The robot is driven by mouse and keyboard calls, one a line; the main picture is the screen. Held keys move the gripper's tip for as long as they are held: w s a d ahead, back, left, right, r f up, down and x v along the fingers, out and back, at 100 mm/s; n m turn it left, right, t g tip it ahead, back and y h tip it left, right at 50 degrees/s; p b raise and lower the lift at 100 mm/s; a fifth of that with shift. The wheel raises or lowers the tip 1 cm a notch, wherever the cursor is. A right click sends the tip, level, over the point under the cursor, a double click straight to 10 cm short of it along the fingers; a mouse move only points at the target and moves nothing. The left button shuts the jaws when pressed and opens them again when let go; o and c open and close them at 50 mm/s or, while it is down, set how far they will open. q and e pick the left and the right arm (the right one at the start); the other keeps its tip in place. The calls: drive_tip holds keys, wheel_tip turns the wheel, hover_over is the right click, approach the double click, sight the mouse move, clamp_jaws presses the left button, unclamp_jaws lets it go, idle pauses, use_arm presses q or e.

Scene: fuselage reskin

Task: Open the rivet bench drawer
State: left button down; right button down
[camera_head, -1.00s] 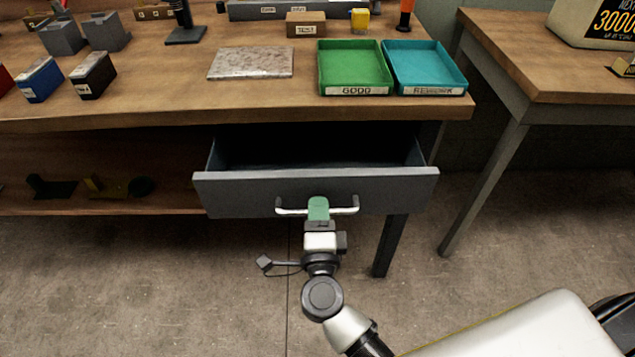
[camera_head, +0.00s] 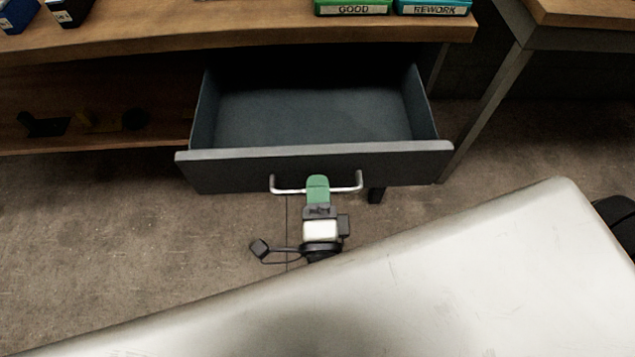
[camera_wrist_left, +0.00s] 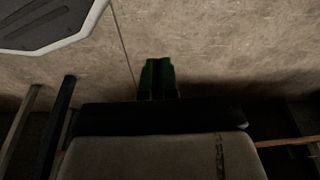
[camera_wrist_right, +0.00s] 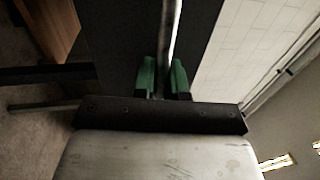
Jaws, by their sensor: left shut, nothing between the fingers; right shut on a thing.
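The grey rivet bench drawer (camera_head: 315,165) is pulled well out from under the bench, and its bare inside floor shows in the head view. A metal bar handle (camera_head: 345,188) is fixed on its front. My right gripper (camera_head: 317,185) has green fingers shut on the handle at about its middle. In the right wrist view the handle bar (camera_wrist_right: 172,35) runs between the green fingers (camera_wrist_right: 163,78). My left gripper shows only in the left wrist view (camera_wrist_left: 158,75), its green fingers shut and empty with bare floor beyond them.
The wooden bench top (camera_head: 250,28) lies above the drawer, with the green GOOD tray (camera_head: 352,8) and teal REWORK tray (camera_head: 432,8) at its front edge. A lower shelf (camera_head: 60,145) is at left. A second table (camera_head: 580,15) stands at right.

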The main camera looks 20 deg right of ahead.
drive_tip(key=c, duration=1.2)
unclamp_jaws()
drive_tip(key=shift+s, duration=0.1)
